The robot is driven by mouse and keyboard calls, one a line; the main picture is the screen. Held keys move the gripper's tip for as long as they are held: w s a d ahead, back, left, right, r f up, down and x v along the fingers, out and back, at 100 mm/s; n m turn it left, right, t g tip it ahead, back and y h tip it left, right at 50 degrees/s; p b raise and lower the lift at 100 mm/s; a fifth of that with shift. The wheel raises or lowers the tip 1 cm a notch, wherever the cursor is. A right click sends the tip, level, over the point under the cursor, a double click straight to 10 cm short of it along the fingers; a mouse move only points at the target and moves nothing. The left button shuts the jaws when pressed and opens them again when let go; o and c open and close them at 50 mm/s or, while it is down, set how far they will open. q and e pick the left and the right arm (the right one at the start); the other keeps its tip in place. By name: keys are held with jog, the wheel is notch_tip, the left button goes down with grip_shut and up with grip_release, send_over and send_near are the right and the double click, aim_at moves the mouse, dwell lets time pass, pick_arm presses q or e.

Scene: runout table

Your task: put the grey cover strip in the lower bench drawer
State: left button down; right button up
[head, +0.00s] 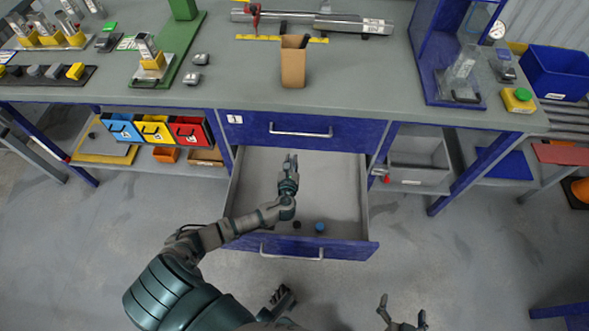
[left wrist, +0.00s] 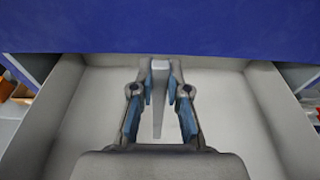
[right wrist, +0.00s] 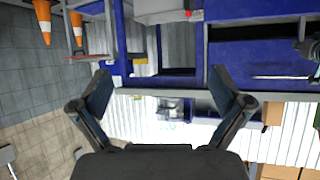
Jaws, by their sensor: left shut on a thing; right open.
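The lower bench drawer (head: 338,185) is pulled open below a shut upper drawer (head: 270,132). My left gripper (head: 289,160) is over the open drawer, toward its back. In the left wrist view it is shut on the grey cover strip (left wrist: 158,105), a narrow tapering piece held between the fingers with the drawer floor (left wrist: 215,95) behind it. In the head view the strip is mostly hidden by the gripper; I cannot tell whether it touches the drawer floor. My right gripper (head: 403,310) is open and empty, low in front of the bench; its fingers show apart in the right wrist view (right wrist: 160,82).
A small blue round thing (head: 320,227) and a dark one (head: 297,225) lie near the drawer's front. The blue drawer front (head: 345,250) stands out from the bench. Coloured bins (head: 155,130) are left, a grey bin (head: 415,175) right. A cardboard cup (head: 293,65) stands on the bench.

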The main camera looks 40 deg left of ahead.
pick_arm(q)
notch_tip(320, 180, down, 4)
jog(key=shift+f+b, duration=0.1)
jog(key=shift+b, duration=0.8)
pick_arm(e)
jog(key=w+r+t, duration=0.1)
jog(key=w+a+r+t+y, duration=0.1)
jog(key=r+t, duration=0.1)
jog(key=w+r+t, duration=0.1)
jog(key=r, duration=0.1)
jog(key=shift+a, duration=0.3)
pick_arm(q)
jog(key=shift+f, duration=0.1)
jog(key=c, duration=1.2)
grip_release()
jog(key=shift+o, duration=0.2)
pick_arm(e)
jog(key=shift+w+a, duration=0.1)
